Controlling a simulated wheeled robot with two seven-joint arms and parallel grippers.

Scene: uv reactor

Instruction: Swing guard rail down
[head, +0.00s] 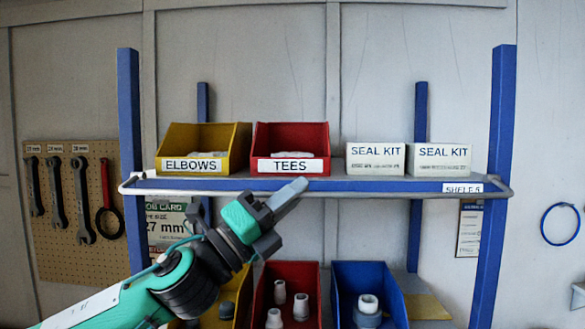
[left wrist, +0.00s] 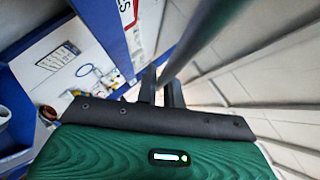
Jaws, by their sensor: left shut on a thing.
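The guard rail (head: 400,194) is a thin grey bar that runs level across the front of the upper shelf, with bent ends at the two blue front posts. My left gripper (head: 292,193) reaches up from the lower left to the middle of the rail, in front of the red TEES bin. In the left wrist view the rail (left wrist: 205,38) runs down between the two dark fingers (left wrist: 161,88), which are shut on it. The fingers hide a short part of the rail. My right gripper is not in view.
The upper shelf (head: 350,184) holds a yellow ELBOWS bin (head: 203,148), a red TEES bin (head: 291,147) and two SEAL KIT boxes (head: 376,158). Lower bins, one blue (head: 369,295), hold white fittings. Wrenches hang on a pegboard (head: 75,225) at left.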

